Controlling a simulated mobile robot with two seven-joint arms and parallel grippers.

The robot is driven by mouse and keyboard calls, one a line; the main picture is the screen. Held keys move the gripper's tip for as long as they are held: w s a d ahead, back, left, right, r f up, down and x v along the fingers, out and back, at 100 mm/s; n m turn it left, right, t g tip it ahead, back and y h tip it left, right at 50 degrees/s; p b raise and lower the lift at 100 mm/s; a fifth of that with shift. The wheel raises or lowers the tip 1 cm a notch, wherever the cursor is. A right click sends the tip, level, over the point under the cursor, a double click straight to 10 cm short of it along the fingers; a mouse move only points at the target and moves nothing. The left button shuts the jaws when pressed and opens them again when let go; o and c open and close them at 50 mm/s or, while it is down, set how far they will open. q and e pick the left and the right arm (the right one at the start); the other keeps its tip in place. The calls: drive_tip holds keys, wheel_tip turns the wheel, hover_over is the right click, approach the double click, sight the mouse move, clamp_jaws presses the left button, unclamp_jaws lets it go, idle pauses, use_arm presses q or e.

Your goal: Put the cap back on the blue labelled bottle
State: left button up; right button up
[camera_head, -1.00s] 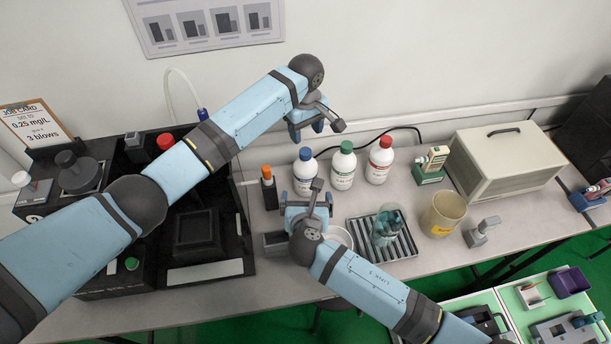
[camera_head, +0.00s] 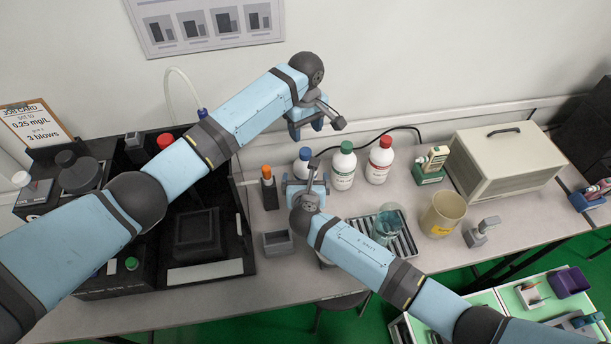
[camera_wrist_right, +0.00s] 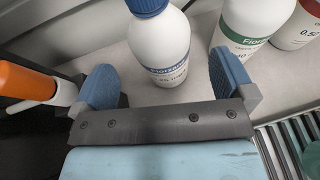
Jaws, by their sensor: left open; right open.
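The blue labelled bottle (camera_head: 304,166) stands upright on the bench, partly hidden behind my right gripper in the head view. A blue cap (camera_head: 305,153) shows on its top; I cannot tell how firmly it sits. In the right wrist view the bottle (camera_wrist_right: 163,48) stands just beyond the space between the fingers, and its cap (camera_wrist_right: 146,6) is cut by the top edge. My right gripper (camera_head: 306,186) is open and empty, in front of the bottle; its blue fingers (camera_wrist_right: 164,82) are wide apart. My left gripper (camera_head: 318,127) is open and empty, above and behind the bottle.
A green-capped bottle (camera_head: 343,168) and a red-capped bottle (camera_head: 379,161) stand to the right. An orange-topped item (camera_head: 268,185) stands close left. A small grey box (camera_head: 278,243), a rack with a beaker (camera_head: 387,226) and a beige jug (camera_head: 443,214) are nearer the front.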

sight(306, 151)
drive_tip(key=shift+x, duration=2.6)
drive_tip(key=shift+c, duration=0.5)
drive_tip(key=c, duration=1.7)
use_arm(q)
drive_tip(key=m, duration=0.2)
drive_tip(key=shift+d+r+m, duration=0.2)
drive_tip(key=shift+d+m, duration=0.15)
drive_tip(key=shift+m, duration=0.05)
use_arm(e)
drive_tip(key=shift+o, duration=0.2)
use_arm(q)
drive_tip(key=shift+a+f+m, duration=0.15)
drive_tip(key=shift+a+m, duration=0.2)
drive_tip(key=shift+m, duration=0.55)
drive_tip(key=shift+f, duration=4.05)
